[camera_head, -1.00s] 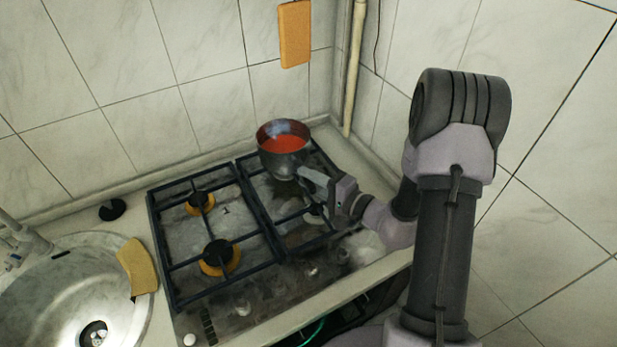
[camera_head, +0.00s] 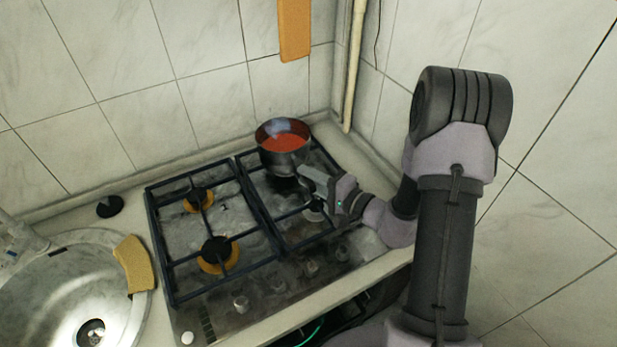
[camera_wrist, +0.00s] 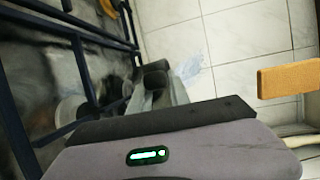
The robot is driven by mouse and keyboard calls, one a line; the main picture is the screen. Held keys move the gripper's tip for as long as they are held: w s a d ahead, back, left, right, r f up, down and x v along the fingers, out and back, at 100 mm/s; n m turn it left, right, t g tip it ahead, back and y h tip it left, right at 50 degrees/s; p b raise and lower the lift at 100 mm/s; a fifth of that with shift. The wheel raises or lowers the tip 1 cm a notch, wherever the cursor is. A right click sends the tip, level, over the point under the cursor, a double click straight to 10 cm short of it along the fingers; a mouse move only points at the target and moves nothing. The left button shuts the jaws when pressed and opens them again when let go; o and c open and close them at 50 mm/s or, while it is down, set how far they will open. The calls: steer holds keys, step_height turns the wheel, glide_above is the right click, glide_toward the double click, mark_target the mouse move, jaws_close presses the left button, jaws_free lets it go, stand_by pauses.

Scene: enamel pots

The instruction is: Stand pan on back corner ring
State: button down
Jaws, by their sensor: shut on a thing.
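The pan (camera_head: 284,147) is a metal saucepan with a red-orange inside. It is upright at the back right of the hob (camera_head: 225,240), over the back corner ring, which it mostly hides. I cannot tell whether its base touches the grate. My gripper (camera_head: 312,177) is shut on the pan's handle, at the front right of the pan.
Two left burners (camera_head: 219,254) are bare. The sink (camera_head: 65,295) with a yellow sponge (camera_head: 134,264) on its rim is at left. Tiled walls stand close behind and to the right, with a vertical pipe (camera_head: 353,75) in the corner. An orange board (camera_head: 295,28) hangs above the pan.

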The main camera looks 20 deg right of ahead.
steer(key=c, duration=1.1)
jaws_free()
steer(key=shift+c, duration=0.2)
steer(key=shift+s, duration=0.1)
